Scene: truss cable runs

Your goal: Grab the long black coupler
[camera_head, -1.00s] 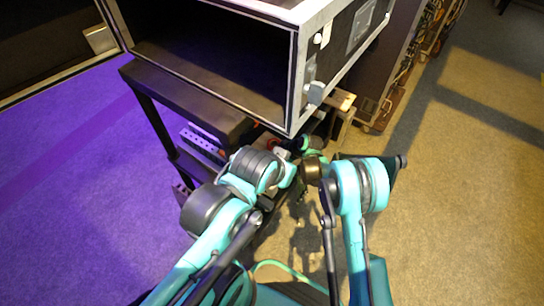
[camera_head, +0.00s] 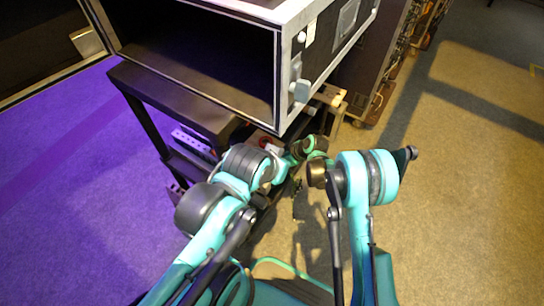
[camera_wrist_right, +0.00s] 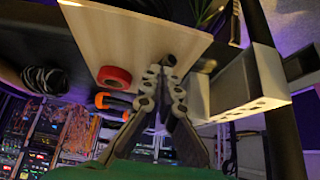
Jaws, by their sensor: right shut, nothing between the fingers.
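My right gripper (camera_wrist_right: 166,66) shows in the right wrist view, with its two grey jointed fingers closed together over a pale wooden board. A small dark round piece (camera_wrist_right: 168,60) shows right at the fingertips; I cannot tell whether it is the long black coupler or part of the fingers. No long black coupler can be made out with certainty.
The pale board (camera_wrist_right: 125,38) bears a red ring-shaped roll (camera_wrist_right: 114,77). An orange and black item (camera_wrist_right: 112,102) lies near its edge. A grey box with holes (camera_wrist_right: 245,88) stands right of the fingers. The open case (camera_head: 285,65) overhangs the arms; floor at right is clear.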

